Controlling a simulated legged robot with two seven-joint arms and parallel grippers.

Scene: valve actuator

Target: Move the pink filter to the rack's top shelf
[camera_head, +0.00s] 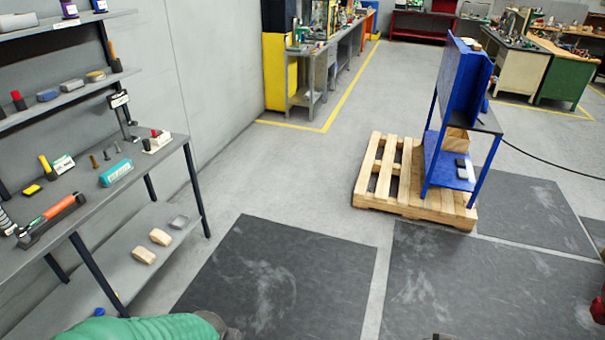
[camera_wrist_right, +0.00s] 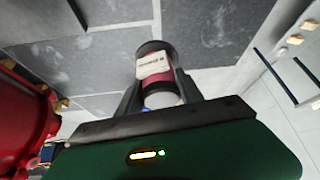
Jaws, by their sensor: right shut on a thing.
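In the right wrist view my right gripper (camera_wrist_right: 160,84) is shut on a cylinder with a dark pink body, a black end and a white label, which appears to be the pink filter (camera_wrist_right: 157,80). The filter sits between the two dark fingers, above the floor. In the head view neither the filter nor my right gripper shows. A grey rack stands at the left; its top visible shelf (camera_head: 40,27) holds a purple container (camera_head: 68,9) and another at its right end. Part of my green arm shows at the bottom left, but no left gripper fingers are visible.
The rack's middle shelf (camera_head: 75,97) holds small blocks. A blue stand (camera_head: 463,110) is on a wooden pallet (camera_head: 385,198). Dark floor mats (camera_head: 285,280) lie clear ahead.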

